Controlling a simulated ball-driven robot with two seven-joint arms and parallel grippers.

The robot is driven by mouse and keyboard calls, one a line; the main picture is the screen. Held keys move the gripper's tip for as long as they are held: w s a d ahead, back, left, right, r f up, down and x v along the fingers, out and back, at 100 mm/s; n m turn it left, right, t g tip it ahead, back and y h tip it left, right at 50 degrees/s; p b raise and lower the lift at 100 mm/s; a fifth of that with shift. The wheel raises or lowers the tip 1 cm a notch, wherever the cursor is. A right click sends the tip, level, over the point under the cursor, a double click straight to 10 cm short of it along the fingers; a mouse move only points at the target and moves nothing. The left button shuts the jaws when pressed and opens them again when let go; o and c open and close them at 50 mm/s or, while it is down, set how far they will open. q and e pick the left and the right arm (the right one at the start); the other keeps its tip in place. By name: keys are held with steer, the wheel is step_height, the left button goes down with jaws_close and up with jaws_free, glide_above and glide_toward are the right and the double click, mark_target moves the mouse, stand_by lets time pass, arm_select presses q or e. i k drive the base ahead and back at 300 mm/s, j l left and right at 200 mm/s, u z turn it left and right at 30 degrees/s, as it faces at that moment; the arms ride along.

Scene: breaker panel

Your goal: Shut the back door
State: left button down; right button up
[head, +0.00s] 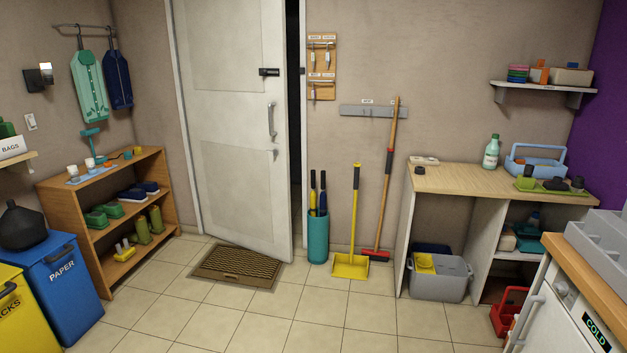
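The white back door (232,130) stands ajar in the far wall, its right edge swung a little into the room. A dark gap (293,110) shows between that edge and the frame on the right. A vertical pull handle (271,120) is on the door's right side, with a small catch below it. A black bolt (269,72) sits higher up near the edge. A brown doormat (237,266) lies on the floor at the door's foot; I cannot tell whether they touch. Neither of my grippers is in view.
A wooden shoe shelf (108,217) stands left of the door, with blue (66,280) and yellow bins nearer. A teal umbrella bin (318,237), yellow dustpan (351,265) and red broom (388,180) stand right of the door. The tiled floor in the middle is clear.

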mark_target(236, 116)
steer(key=i, duration=2.5)
